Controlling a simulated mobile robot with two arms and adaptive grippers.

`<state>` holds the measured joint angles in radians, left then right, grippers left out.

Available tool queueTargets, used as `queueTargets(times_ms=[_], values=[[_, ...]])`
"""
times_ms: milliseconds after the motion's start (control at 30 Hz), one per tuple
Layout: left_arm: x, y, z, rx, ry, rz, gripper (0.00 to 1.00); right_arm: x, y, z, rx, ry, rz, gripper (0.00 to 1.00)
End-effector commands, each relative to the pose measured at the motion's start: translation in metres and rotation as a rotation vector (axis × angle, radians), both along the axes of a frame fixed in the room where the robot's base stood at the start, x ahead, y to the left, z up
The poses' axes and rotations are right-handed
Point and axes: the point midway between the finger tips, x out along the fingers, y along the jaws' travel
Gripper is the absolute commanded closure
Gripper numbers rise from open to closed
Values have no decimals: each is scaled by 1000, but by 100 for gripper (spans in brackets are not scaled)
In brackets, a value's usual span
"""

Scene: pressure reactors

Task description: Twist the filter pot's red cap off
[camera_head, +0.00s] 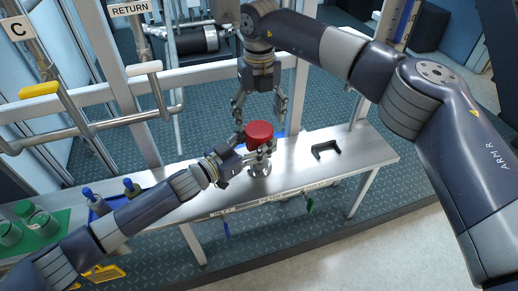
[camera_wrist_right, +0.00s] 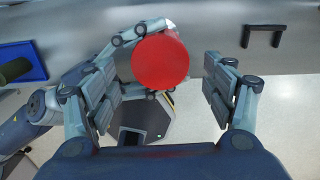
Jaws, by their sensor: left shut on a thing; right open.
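The filter pot (camera_head: 261,168) stands on the metal bench (camera_head: 345,160), with its red cap (camera_head: 257,131) on top. My left gripper (camera_head: 258,150) comes in from the left and is shut on the filter pot just below the cap. My right gripper (camera_head: 262,120) points down above the cap, its fingers spread open. In the right wrist view the red cap (camera_wrist_right: 160,60) lies between and ahead of the open right fingers (camera_wrist_right: 165,95), nearer the left one. The left gripper's fingers (camera_wrist_right: 140,32) show around the cap there. Most of the pot is hidden by the cap and left gripper.
A black bracket (camera_head: 326,150) sits on the bench right of the pot. A blue tray (camera_head: 100,208) with bottles and a green mat (camera_head: 45,235) with jars are at the left. Pipes and a frame rail stand behind the bench. The bench's right end is clear.

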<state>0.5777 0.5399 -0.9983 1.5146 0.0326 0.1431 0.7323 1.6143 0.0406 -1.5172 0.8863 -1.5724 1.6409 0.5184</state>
Motion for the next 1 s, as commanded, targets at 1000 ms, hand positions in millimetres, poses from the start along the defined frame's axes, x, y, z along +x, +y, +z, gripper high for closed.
queueTargets(times_ms=[1000], values=[[0,0,0,-1,1,0,100,0,0,-74,0,2,378,24]])
